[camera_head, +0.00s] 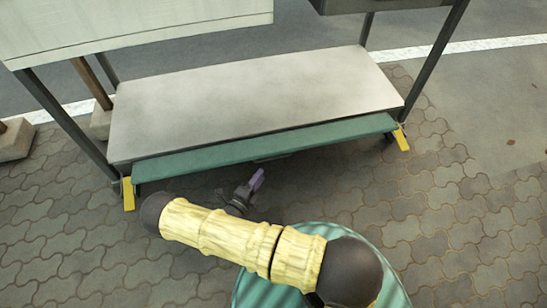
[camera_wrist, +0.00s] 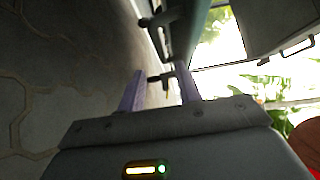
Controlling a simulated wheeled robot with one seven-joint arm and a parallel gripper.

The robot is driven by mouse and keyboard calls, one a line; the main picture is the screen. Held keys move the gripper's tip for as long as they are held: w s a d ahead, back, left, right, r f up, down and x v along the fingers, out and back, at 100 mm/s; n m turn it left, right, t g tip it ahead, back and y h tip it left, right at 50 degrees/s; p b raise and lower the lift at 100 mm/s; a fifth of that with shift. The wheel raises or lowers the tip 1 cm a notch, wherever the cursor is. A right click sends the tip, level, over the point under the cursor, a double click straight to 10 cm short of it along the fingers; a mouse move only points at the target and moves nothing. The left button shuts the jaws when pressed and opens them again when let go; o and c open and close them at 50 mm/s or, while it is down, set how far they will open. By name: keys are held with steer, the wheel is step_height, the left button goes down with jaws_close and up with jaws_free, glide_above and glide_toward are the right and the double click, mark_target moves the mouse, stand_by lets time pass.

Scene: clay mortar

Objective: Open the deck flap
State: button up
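The deck flap is most likely the long teal board (camera_head: 215,157) along the front edge of the grey deck (camera_head: 250,95), with a yellow bracket at each end. A dark handle (camera_head: 272,157) shows slightly under its front edge. My gripper (camera_head: 257,178) is just in front of and below that edge. In the wrist view my gripper (camera_wrist: 160,70) has its two purple fingers apart. The teal board (camera_wrist: 184,28) and a dark handle with its mounts (camera_wrist: 158,20) lie ahead. One mount shows between the fingers; I cannot tell whether they touch it.
The yellow brackets (camera_head: 128,194) and (camera_head: 401,138) stick out at the board's ends. Dark posts (camera_head: 66,125) and (camera_head: 436,62) stand at the deck's corners. A pale panel (camera_head: 130,25) hangs above on the left. The paved ground (camera_head: 440,200) in front is clear.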

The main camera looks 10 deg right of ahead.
mark_target(273, 157)
steer(key=b+x, duration=0.1)
steer(key=x, duration=0.9)
steer(key=shift+w+d, duration=0.2)
steer(key=shift+w, duration=0.1)
jaws_close()
